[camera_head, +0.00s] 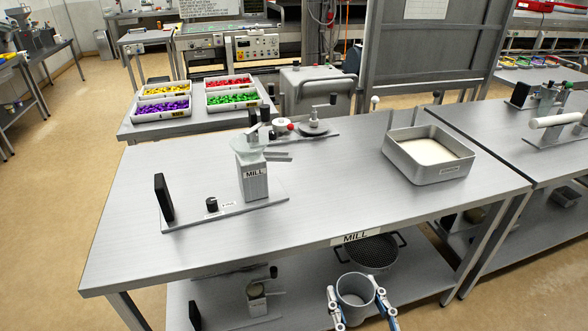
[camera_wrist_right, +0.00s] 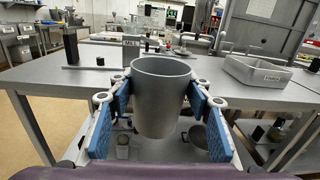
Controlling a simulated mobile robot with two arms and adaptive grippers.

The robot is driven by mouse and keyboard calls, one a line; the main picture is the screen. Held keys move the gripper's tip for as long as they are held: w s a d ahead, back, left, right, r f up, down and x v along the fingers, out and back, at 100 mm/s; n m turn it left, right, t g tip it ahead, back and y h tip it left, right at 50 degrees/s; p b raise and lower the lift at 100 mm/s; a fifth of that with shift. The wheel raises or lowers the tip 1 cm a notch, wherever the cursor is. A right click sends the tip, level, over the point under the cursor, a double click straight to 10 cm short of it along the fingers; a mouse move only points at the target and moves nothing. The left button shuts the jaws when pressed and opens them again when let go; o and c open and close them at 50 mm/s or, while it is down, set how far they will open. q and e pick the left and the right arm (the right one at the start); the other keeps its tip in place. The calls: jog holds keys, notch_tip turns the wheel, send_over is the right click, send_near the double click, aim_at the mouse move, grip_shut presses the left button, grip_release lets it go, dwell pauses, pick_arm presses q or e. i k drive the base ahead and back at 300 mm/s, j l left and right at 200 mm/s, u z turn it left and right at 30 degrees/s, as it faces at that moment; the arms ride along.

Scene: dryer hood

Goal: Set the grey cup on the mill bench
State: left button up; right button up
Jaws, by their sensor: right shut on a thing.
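The grey cup (camera_head: 355,290) is upright between the fingers of my right gripper (camera_head: 358,300), in front of the mill bench and below its top in the head view. In the right wrist view the cup (camera_wrist_right: 161,95) fills the middle, with a blue-padded finger on each side; the gripper (camera_wrist_right: 160,105) is shut on it. The mill bench (camera_head: 300,225) has a brushed metal top and a "MILL" label on its front edge. My left gripper is not in view.
The mill (camera_head: 252,180) stands on a plate left of centre. A metal tray of pale powder (camera_head: 428,182) sits at the right. The front middle of the bench top is clear. A lower shelf holds a dark round sieve-like pan (camera_head: 372,254).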

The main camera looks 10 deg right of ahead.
aim_at(343, 157)
jog(key=i+l+u, duration=0.3)
jog(key=l+u, duration=0.25)
jog(key=l, duration=0.2)
jog(key=i+l+u, duration=0.1)
jog(key=l+u, duration=0.2)
jog(key=l, duration=0.15)
